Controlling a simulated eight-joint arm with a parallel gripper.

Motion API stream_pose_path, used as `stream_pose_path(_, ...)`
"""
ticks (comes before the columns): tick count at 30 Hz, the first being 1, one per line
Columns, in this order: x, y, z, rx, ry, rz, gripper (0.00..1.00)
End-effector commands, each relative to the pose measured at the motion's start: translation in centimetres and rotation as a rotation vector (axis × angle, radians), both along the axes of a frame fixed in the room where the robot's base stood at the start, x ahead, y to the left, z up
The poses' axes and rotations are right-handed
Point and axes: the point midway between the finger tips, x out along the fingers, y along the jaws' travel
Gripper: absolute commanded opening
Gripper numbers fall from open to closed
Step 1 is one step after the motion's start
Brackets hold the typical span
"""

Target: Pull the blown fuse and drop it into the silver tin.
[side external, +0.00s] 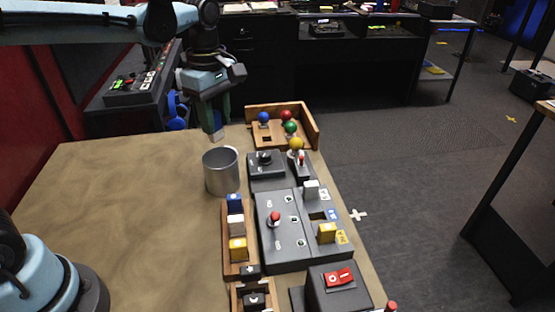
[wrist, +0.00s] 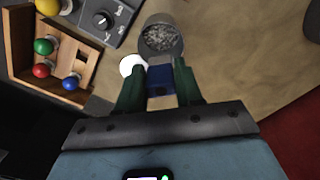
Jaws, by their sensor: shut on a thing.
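My gripper (side external: 213,122) is shut on a blue fuse (wrist: 160,78), which sits between its green fingers in the wrist view. The silver tin (side external: 221,171) stands upright on the table, nearer the side camera than my gripper. In the wrist view the tin (wrist: 161,38) is just beyond the fingertips, with a grainy grey inside. The fuse is outside the tin. The grey fuse panel (side external: 285,245) holds a white fuse (side external: 311,190) and a yellow fuse (side external: 327,233). The slot (side external: 318,215) between them, by a blue label, is empty.
A wooden rack (side external: 253,257) holds blue, white and yellow blocks beside the panel. A wooden tray (side external: 262,141) with coloured knobs is right of my gripper. A dial box (side external: 266,172) is close to the tin. The table's left side is clear.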

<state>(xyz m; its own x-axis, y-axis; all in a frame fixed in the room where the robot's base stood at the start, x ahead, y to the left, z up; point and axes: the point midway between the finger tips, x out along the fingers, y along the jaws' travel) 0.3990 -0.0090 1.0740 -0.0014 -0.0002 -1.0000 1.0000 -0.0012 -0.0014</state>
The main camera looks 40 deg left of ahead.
Motion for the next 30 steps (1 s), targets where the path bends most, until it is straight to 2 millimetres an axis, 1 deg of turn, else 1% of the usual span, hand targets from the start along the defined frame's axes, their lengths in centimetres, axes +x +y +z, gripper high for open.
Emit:
stream_pose_path(5, 0.0, 0.1, -0.9, 0.000, 0.000, 0.005, 0.06)
stream_pose_path(15, 0.0, 0.1, -3.9, 0.001, -0.001, 0.003, 0.06)
stream_pose_path(21, 0.0, 0.1, -5.4, 0.000, 0.000, 0.002, 0.06)
stream_pose_path(30, 0.0, 0.1, -6.3, 0.000, 0.000, 0.002, 0.06)
